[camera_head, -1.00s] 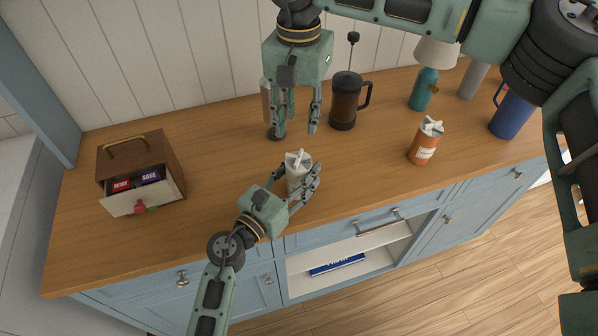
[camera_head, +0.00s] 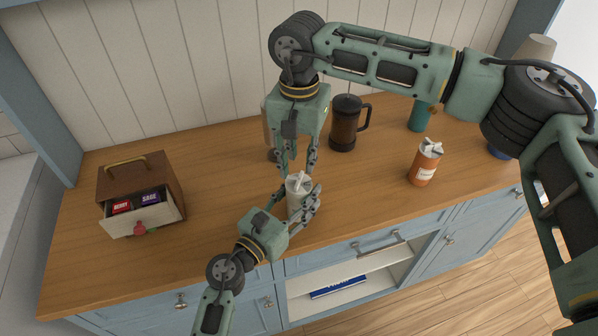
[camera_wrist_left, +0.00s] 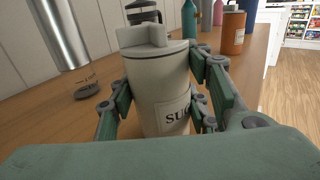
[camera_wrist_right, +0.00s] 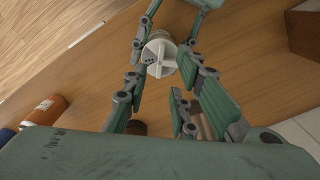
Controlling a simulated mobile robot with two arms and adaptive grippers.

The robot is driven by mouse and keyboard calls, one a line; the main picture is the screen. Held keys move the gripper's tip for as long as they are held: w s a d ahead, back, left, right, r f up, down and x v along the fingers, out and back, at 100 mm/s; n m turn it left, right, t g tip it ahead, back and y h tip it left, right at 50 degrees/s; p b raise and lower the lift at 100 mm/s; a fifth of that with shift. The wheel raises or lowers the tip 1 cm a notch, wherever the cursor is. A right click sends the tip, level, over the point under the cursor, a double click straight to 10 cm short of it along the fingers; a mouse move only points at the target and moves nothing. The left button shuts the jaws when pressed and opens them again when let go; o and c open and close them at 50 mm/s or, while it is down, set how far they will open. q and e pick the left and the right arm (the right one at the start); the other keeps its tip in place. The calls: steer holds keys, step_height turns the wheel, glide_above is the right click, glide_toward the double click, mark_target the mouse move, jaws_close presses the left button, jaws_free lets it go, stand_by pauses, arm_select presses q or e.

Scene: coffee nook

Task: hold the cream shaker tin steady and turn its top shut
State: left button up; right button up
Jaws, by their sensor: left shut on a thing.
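The cream shaker tin (camera_head: 296,208) stands upright on the counter, near its front edge. In the left wrist view the tin (camera_wrist_left: 158,85) shows part of a label reading "SU". Its pale top (camera_wrist_right: 160,57) has a raised cross-shaped grip, with small dark holes visible from above. My left gripper (camera_head: 304,212) is shut around the tin's body from the front. My right gripper (camera_head: 298,172) points down from above, with its fingers apart on either side of the top. In the right wrist view the top lies between the fingertips; I cannot tell whether they touch it.
An orange tin (camera_head: 425,165) with a similar top stands to the right. A French press (camera_head: 345,125) and a teal bottle (camera_head: 419,117) stand behind. A brown box (camera_head: 150,180) with an open drawer is on the left. The counter between box and tin is clear.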

mark_target(299, 179)
steer(key=shift+f, duration=2.25)
jaws_close()
